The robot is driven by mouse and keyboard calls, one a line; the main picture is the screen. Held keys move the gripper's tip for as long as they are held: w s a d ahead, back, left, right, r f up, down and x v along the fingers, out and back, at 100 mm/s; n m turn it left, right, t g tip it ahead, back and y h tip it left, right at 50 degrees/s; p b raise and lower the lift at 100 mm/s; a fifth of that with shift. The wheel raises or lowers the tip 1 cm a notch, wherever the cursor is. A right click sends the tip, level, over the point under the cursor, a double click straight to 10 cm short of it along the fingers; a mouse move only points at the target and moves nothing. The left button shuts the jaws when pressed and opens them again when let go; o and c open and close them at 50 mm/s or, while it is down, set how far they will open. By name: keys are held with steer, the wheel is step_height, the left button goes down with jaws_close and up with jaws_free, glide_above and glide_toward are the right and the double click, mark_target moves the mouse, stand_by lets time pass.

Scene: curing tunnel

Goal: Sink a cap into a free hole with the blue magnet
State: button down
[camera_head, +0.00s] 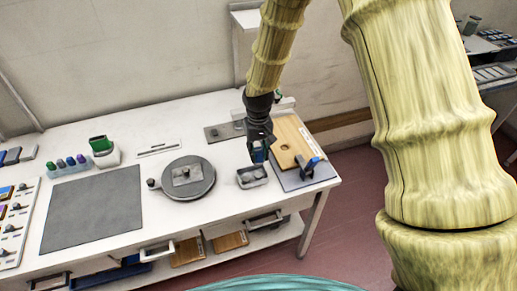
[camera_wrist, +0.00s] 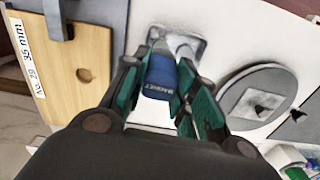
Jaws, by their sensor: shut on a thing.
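My gripper (camera_head: 259,152) points down over the right part of the white table. In the wrist view its green fingers (camera_wrist: 163,78) are shut on the blue magnet (camera_wrist: 160,84), which bears the word MAGNET. The small metal tray (camera_head: 243,184) lies just below and in front of the magnet; it also shows in the wrist view (camera_wrist: 202,48). I cannot make out a cap clearly in the tray or at the magnet's tip. The wooden board (camera_head: 298,138) is to the right, with one dark hole showing in the wrist view (camera_wrist: 84,75).
A dark clamp (camera_head: 310,167) stands on the board's near end. A round grey turntable (camera_head: 189,181) with a metal piece on it is left of the tray. A grey plate (camera_head: 222,132) lies behind. A grey mat (camera_head: 93,210) covers the left of the table.

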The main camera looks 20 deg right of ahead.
mark_target(258, 164)
steer(key=shift+f+b, duration=1.7)
steer(key=shift+f, duration=1.25)
steer(key=shift+s+p, duration=0.15)
steer(key=shift+p, duration=0.15)
steer(key=shift+f, duration=0.35)
stand_by(0.4)
steer(key=shift+r+p, duration=1.6)
steer(key=shift+r, duration=0.9)
stand_by(0.5)
